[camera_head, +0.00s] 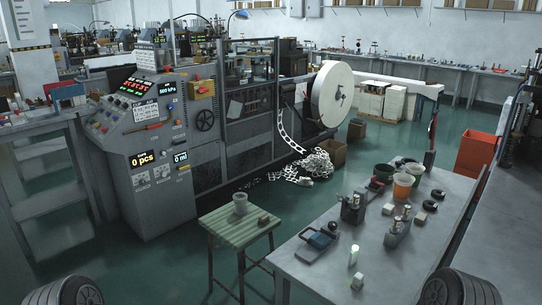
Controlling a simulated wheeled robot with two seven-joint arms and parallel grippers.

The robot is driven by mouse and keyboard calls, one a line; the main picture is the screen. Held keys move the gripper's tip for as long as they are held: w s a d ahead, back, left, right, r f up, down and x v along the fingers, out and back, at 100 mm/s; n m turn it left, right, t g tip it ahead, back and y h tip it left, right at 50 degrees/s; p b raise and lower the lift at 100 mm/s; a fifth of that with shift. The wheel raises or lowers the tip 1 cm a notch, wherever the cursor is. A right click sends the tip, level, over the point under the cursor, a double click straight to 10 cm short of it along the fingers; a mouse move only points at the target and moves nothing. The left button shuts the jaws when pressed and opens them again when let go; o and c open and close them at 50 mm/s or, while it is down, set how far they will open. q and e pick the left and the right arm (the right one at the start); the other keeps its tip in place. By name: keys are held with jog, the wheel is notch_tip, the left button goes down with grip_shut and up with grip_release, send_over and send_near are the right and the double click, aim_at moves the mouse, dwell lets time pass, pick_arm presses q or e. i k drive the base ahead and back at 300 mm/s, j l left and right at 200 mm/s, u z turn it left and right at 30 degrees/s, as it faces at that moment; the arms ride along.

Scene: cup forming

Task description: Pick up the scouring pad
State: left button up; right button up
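I cannot tell for sure which item is the scouring pad. A small pale block with a greenish side (357,281) lies near the front edge of the grey table at lower right. A small brown block (264,219) lies on the green slatted stool (240,232), right of a grey cup (240,203). A dark tray (304,250) on the table's left end holds a blue item (320,240). Neither of my grippers shows; only dark rounded parts, apparently mine, show at the bottom left and bottom right corners. Nothing is seen held.
The grey table (400,265) also bears an orange cup (402,187), dark pots, black rings (430,205), metal-topped holders (397,232) and a small white bottle (353,255). A large machine (165,150) stands behind the stool. Scrap strips (312,165) lie on the green floor.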

aim_at(263, 219)
jog(key=i+j, duration=0.25)
jog(key=i+j+z, duration=0.1)
jog(key=j, duration=0.4)
jog(key=i+j+z, duration=0.1)
jog(key=i+j, duration=0.45)
jog(key=j, duration=0.2)
jog(key=i+j+z, duration=0.45)
jog(key=i+j, duration=0.95)
